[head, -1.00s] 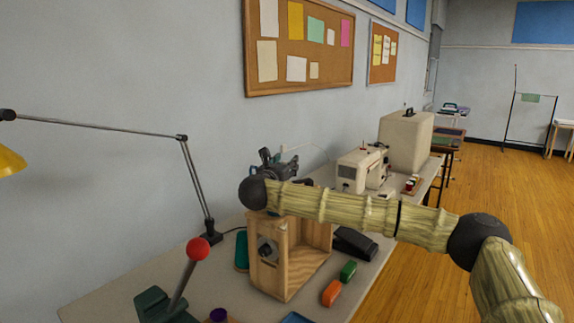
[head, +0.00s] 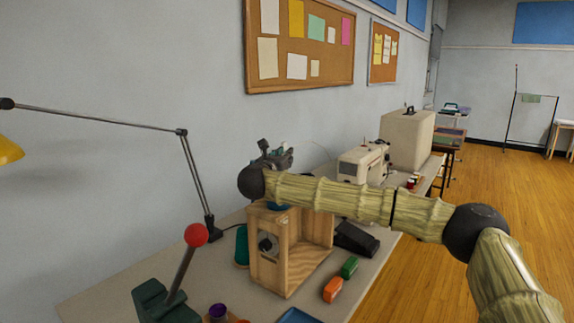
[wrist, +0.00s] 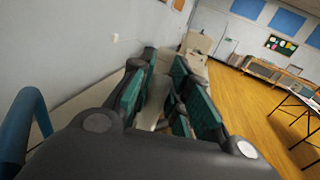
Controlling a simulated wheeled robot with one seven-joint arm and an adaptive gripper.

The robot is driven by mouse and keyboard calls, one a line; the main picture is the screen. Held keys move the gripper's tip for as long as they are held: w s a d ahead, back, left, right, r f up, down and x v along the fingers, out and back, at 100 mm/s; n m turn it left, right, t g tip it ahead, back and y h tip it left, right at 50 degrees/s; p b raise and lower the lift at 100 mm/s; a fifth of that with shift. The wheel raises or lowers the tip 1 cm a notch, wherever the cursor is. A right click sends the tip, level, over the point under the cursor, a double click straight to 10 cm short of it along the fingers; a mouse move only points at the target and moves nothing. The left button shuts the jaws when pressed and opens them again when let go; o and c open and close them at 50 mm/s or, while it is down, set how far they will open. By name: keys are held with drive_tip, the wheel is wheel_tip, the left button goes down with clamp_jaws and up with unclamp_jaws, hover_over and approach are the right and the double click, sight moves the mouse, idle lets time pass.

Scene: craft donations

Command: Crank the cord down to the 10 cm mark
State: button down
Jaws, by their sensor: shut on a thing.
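An open-sided wooden box frame (head: 291,262) stands on the table, with a dark round knob (head: 266,244) on its front face. A small blue part (head: 278,206) shows at its top, partly behind my arm. My gripper (head: 284,158) is above and behind the top of the frame, partly hidden by my wrist. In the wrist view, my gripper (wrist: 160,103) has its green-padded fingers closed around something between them. The held thing is mostly hidden, and I cannot make out its shape. I cannot make out the cord or a 10 cm mark.
A red-knobbed lever (head: 184,262) stands front left, near a desk lamp (head: 196,185). A sewing machine (head: 362,165) stands farther back. The wall is close on the left.

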drive_tip(key=shift+w+a, duration=0.1)
drive_tip(key=shift+w, duration=0.1)
drive_tip(key=c, duration=1.3)
unclamp_jaws()
drive_tip(key=v, duration=1.2)
